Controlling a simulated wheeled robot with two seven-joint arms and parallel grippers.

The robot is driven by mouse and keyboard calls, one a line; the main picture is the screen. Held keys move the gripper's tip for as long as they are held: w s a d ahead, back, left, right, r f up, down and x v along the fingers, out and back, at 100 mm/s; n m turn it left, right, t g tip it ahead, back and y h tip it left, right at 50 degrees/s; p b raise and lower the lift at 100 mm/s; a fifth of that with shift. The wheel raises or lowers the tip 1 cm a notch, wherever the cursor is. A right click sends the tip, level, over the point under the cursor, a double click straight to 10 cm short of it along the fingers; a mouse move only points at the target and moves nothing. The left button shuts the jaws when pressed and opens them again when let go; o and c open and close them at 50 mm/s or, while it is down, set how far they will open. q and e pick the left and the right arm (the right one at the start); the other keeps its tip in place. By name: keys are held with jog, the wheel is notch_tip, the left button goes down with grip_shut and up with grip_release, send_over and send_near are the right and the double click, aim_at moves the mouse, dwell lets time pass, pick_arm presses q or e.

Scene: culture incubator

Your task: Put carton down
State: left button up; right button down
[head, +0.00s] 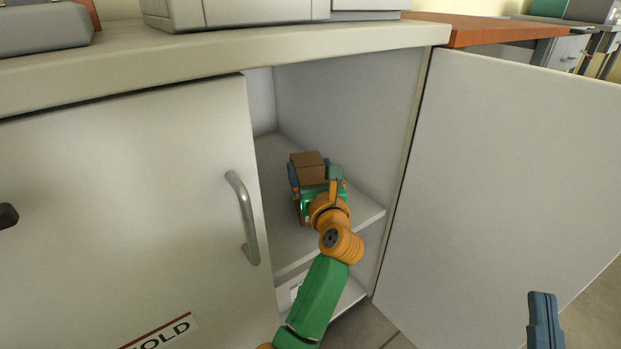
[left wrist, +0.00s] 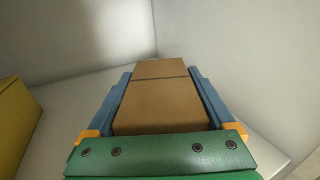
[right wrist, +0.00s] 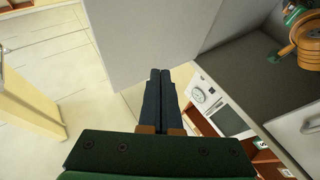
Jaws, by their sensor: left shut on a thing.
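The brown carton (head: 307,160) is inside the open cabinet, over the upper shelf (head: 285,240). I cannot tell whether its base touches the shelf. My left gripper (head: 309,172) is shut on the carton, with a blue finger on each side of it. In the left wrist view the carton (left wrist: 160,100) lies between the fingers, with a dark line across its top. My right gripper (head: 545,320) is outside the cabinet at the lower right. In the right wrist view its fingers (right wrist: 157,75) are together and empty.
A yellow-brown box (left wrist: 15,115) stands left of the carton in the left wrist view. The right cabinet door (head: 500,190) is swung open; the left door (head: 130,210), with a metal handle, is shut. A lower shelf (head: 345,300) shows below. The countertop (head: 230,45) overhangs the opening.

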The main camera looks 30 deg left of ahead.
pick_arm(q)
jog(key=shift+f, duration=0.45)
pick_arm(e)
jog(key=shift+s+r+t+y, duration=0.35)
jog(key=shift+s+r+t, duration=0.2)
jog(key=shift+r, duration=0.3)
jog(key=shift+s+r+t+y, duration=0.35)
jog(key=shift+s+r+t, duration=0.15)
jog(key=shift+r, duration=0.3)
jog(key=shift+s+r, duration=0.15)
pick_arm(q)
jog(key=shift+f, duration=0.15)
pick_arm(e)
jog(key=shift+s+r+n+t, duration=0.2)
jog(key=shift+n+t, duration=0.05)
jog(key=shift+n, duration=0.05)
pick_arm(q)
jog(key=o, duration=1.3)
pick_arm(e)
jog(key=shift+s+r, duration=0.1)
